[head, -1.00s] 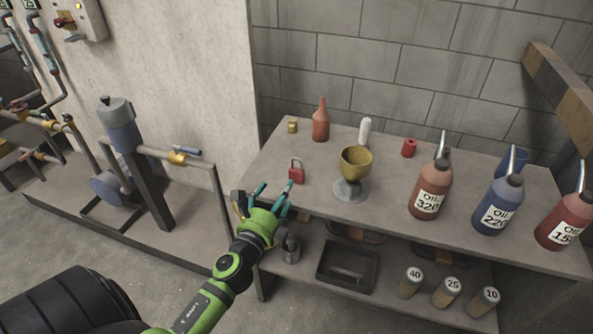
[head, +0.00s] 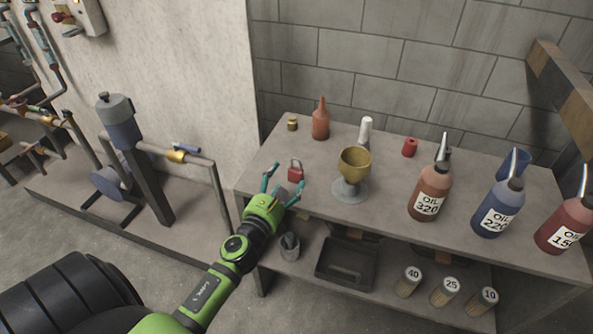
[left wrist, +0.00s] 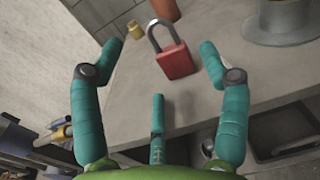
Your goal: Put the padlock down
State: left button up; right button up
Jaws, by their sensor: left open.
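The red padlock (head: 295,171) stands upright on the grey tabletop, near its left end, with its grey shackle up. In the left wrist view the padlock (left wrist: 174,58) shows whole, beyond the spread teal fingers. My left gripper (head: 284,182) is open and empty at the table's front edge, just in front of the padlock. Its fingertips in the left wrist view (left wrist: 158,50) stand to either side of the padlock, and I see no contact. My right gripper is not in view.
A yellow cup on a grey stand (head: 353,172) is to the padlock's right. A small brass piece (head: 292,124) and an orange-brown bottle (head: 320,120) stand behind. Oil bottles (head: 430,188) stand further right. A lower shelf holds a dark tray (head: 344,262).

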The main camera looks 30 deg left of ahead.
aim_at(292, 166)
pick_arm(q)
jog(key=w, duration=0.2)
jog(key=w+a, duration=0.1)
jog(key=w, duration=0.1)
jog(key=shift+w, duration=0.25)
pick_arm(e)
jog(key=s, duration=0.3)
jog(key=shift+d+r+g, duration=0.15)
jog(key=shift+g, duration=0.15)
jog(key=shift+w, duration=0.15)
